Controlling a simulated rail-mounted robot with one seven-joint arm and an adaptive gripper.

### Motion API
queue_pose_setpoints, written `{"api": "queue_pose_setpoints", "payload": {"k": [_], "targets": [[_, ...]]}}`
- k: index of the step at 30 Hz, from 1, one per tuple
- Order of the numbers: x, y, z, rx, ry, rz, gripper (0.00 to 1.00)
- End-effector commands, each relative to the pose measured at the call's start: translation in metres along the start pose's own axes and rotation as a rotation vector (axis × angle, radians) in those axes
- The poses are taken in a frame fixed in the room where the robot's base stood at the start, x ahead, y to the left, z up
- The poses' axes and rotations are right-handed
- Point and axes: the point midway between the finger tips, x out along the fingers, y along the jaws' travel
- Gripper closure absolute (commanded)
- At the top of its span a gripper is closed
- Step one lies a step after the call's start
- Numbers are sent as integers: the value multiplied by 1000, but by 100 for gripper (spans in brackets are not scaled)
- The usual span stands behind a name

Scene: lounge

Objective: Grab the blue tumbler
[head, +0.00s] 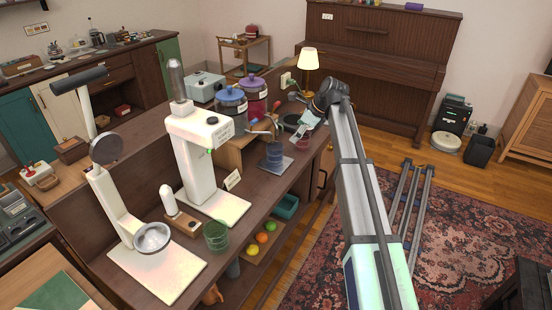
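The blue tumbler (275,155) stands upright on a small dark mat (264,169) on the wooden counter, in the middle of the head view. My gripper (300,130) is small in the picture, behind and to the right of the blue tumbler, over the counter's right edge. It appears apart from the blue tumbler. Its fingers are too small and overlapped to show whether they are open or shut. A red tumbler (302,143) is close below my gripper. A green tumbler (216,236) stands nearer the front.
A white machine (195,160) and a white stand with a metal bowl (152,238) occupy the counter's left. Blue-lidded (231,105) and purple-lidded (254,98) jars stand behind the blue tumbler. A lamp (308,62) is at the back. A lower shelf holds coloured balls (262,238).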

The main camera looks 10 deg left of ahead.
Motion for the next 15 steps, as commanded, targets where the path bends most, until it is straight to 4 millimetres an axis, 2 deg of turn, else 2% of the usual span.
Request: {"api": "queue_pose_setpoints", "payload": {"k": [3,8,11,15], "targets": [[0,4,1,144,-6,16,3],[3,5,1,232,-3,19,3],[13,5,1,243,-2,20,3],[37,5,1,241,-1,20,3]]}}
